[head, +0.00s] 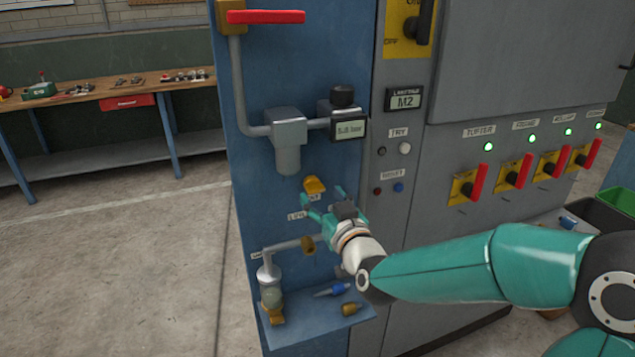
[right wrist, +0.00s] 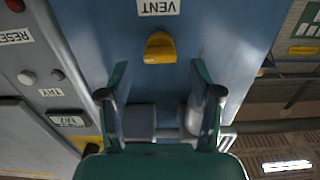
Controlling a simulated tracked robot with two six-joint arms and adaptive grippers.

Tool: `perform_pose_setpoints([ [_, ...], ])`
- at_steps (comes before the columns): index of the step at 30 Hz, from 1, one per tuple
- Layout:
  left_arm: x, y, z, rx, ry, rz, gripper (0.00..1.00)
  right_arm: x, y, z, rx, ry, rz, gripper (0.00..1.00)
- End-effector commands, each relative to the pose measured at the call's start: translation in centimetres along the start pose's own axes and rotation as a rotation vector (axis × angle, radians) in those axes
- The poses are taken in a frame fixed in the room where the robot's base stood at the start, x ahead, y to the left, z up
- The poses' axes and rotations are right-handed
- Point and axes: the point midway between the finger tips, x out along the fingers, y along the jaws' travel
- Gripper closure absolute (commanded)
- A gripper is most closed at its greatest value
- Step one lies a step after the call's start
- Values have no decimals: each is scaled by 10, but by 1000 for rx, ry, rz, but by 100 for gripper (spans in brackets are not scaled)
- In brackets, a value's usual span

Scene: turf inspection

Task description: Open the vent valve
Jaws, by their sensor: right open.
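The vent valve's yellow handle (head: 315,185) is on the blue panel, below the grey filter body. In the right wrist view the yellow handle (right wrist: 160,48) is near the top centre, beside the VENT label (right wrist: 158,7). My right gripper (head: 322,196) is open and empty, just below the handle in the head view. In the right wrist view its two teal fingers (right wrist: 160,78) are spread, with the handle centred beyond their tips and apart from them. The gripper partly covers the labels under the handle in the head view. My left gripper is not in view.
A red lever (head: 265,17) is at the panel top. A filter (head: 288,135) and a small display (head: 348,128) sit above the handle. A pipe (head: 285,245) and a shelf (head: 325,320) with small parts are below. Red-handled switches (head: 475,180) are on the right.

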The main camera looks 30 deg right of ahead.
Motion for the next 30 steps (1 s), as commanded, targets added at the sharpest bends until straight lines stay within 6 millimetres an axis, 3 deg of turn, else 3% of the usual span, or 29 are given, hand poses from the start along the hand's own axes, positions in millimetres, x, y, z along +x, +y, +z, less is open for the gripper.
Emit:
perform_pose_setpoints([
  [3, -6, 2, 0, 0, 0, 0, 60, 22, 0, -1, -1, -2, 0, 36],
  [9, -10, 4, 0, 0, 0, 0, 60, 43, 1, -1, 1, 0, 1, 36],
  [20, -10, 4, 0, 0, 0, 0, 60, 48, 1, 0, 0, 0, 1, 36],
  [30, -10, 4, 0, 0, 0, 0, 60, 48, 1, 0, 0, 0, 1, 89],
])
